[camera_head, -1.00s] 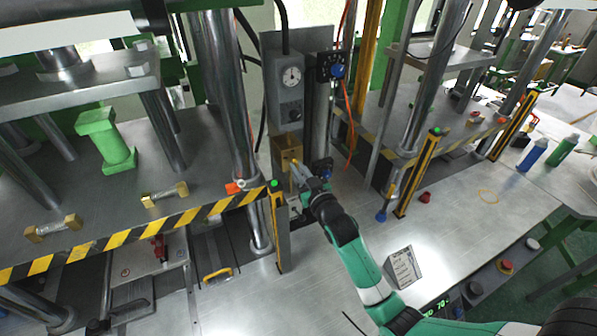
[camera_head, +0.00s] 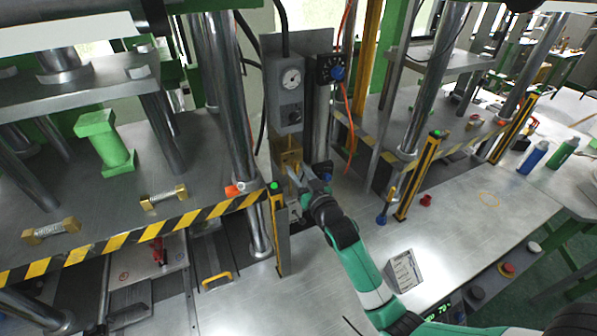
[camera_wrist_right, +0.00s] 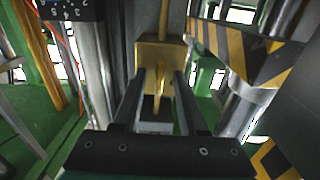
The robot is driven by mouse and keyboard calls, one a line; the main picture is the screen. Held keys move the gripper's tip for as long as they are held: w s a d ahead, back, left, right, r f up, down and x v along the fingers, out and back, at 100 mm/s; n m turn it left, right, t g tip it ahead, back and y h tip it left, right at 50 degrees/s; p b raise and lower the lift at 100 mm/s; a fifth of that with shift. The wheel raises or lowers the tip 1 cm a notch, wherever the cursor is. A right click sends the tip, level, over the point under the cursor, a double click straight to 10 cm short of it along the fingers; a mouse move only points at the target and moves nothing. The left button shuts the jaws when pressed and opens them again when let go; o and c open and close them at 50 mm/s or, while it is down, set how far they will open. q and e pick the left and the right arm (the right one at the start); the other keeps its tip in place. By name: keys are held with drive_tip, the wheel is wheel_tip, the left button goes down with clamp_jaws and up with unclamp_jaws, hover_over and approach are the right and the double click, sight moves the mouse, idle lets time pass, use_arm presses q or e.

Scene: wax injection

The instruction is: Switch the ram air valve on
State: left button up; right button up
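I take the ram air valve to be the brass-coloured block with a narrow lever (camera_head: 289,159), low on the grey column below the round gauge. In the right wrist view the brass block (camera_wrist_right: 160,55) is straight ahead, and its lever hangs down between my fingers. My right gripper (camera_head: 303,177) is right in front of it. In the wrist view its two dark fingers (camera_wrist_right: 160,88) stand apart on either side of the lever, with gaps showing. Whether a fingertip touches the lever I cannot tell. My left gripper is not in view.
A grey gauge box (camera_head: 289,90) is above the valve, and a dial with a blue knob (camera_head: 333,70) is to its right. A yellow-black post (camera_head: 277,230) stands close left of my right gripper. A small sign block (camera_head: 403,270) sits on the metal table, near my right arm.

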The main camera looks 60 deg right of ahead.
drive_tip(key=v, duration=1.1)
drive_tip(key=shift+s+a, duration=0.25)
